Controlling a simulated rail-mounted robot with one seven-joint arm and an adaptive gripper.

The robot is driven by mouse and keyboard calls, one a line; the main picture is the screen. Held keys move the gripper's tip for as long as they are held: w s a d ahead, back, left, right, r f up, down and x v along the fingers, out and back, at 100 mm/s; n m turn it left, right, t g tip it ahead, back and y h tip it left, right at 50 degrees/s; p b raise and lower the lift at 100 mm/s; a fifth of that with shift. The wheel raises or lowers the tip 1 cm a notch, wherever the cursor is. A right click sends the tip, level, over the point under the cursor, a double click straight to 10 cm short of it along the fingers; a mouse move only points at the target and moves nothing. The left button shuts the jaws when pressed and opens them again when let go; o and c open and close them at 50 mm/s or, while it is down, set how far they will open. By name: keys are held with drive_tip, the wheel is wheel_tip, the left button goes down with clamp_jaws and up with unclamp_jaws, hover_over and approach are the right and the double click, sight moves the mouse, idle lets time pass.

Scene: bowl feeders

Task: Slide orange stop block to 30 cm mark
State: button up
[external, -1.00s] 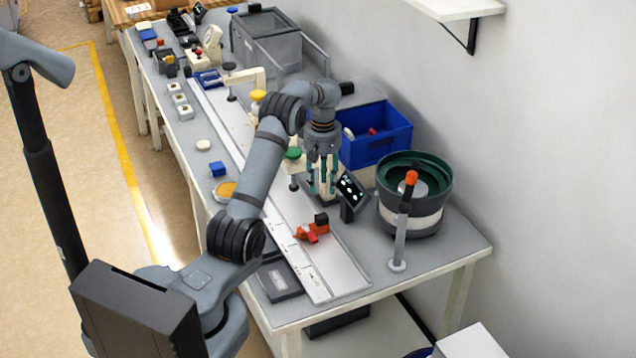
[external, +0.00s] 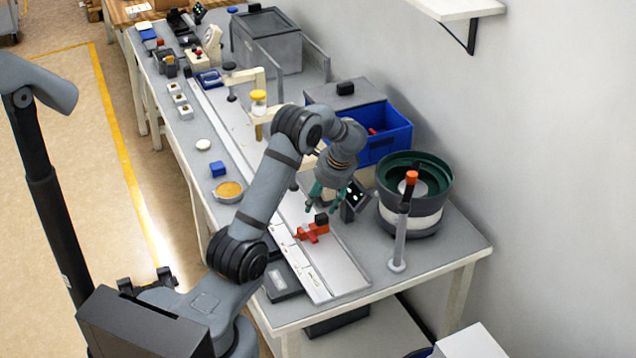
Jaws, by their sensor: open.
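The orange stop block (external: 311,233), with a dark knob on top, sits on the pale marked rail (external: 335,272) near its front end. Tick marks show along the rail's left edge, but their numbers are too small to read. My gripper (external: 322,203), with green fingers, is tilted just above and behind the block. It is open and looks empty. It appears close to the block's dark knob, but I cannot tell whether it touches.
A small display (external: 354,196) stands close to the right of my gripper. Right of it are the green bowl feeder (external: 416,215) and an orange-topped post (external: 402,230). A blue bin (external: 385,137) is behind. The rail's front end is clear.

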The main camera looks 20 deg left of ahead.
sight(322, 214)
drive_tip(key=w+f+m, duration=0.1)
drive_tip(key=f+m, duration=0.2)
drive_tip(key=m, duration=0.1)
drive_tip(key=w+a+f+m+t+p, duration=0.1)
drive_tip(key=w+f+m, duration=0.1)
drive_tip(key=m, duration=0.3)
drive_tip(key=w+f+m, duration=0.2)
drive_tip(key=f+m, duration=0.2)
drive_tip(key=m, duration=0.1)
drive_tip(key=shift+a+f+p, duration=0.15)
drive_tip(key=shift+a+p, duration=0.15)
drive_tip(key=shift+p, duration=0.05)
drive_tip(key=shift+c, duration=0.5)
clamp_jaws()
